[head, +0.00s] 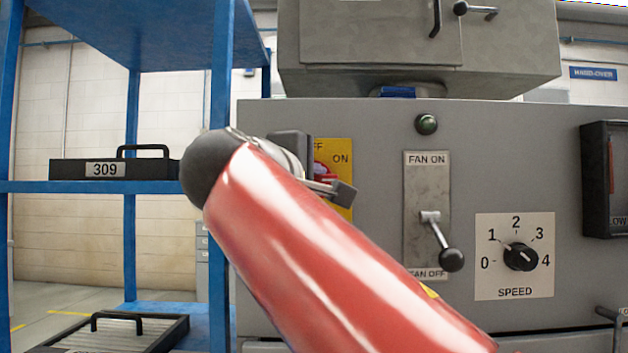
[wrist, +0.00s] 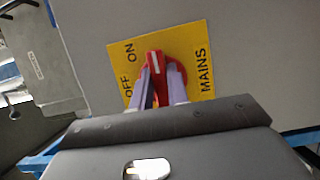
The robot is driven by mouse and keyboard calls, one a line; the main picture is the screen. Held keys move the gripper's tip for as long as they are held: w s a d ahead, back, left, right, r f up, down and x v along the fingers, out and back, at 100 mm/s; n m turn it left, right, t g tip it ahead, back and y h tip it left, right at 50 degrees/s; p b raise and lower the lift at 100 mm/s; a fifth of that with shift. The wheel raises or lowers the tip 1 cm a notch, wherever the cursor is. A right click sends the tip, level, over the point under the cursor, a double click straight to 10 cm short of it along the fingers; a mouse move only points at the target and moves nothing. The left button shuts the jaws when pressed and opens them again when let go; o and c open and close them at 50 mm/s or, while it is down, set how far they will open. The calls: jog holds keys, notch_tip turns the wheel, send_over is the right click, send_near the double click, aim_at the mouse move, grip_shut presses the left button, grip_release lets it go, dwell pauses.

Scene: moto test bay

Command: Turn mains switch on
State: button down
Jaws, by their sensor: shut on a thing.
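The mains switch is a red knob (wrist: 153,62) with a white stripe, on a yellow plate (wrist: 203,40) marked OFF, ON and MAINS. In the wrist view my gripper (wrist: 162,85) has its two fingers on either side of the red knob, shut on it. The white-striped end lies beside the word ON; its exact setting is hard to tell. In the head view my gripper (head: 322,186) is at the yellow plate (head: 343,160). My red arm and wrist hide much of the plate there, and only a bit of the red knob (head: 325,173) shows.
Right of the plate, the grey panel (head: 380,240) carries a fan lever (head: 440,245), angled down toward FAN OFF, a speed dial (head: 520,257) and a dark green lamp (head: 427,124). A grey box (head: 375,45) overhangs above. A blue rack (head: 222,90) with a black case (head: 105,168) stands left.

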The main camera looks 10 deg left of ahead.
jog(key=shift+f, duration=0.1)
jog(key=c, duration=1.4)
grip_release()
jog(key=shift+o, duration=0.2)
jog(key=s+a, duration=0.1)
jog(key=s, duration=0.6)
jog(key=shift+s+a+b, duration=0.15)
jog(key=shift+s+b, duration=0.15)
jog(key=shift+s, duration=0.05)
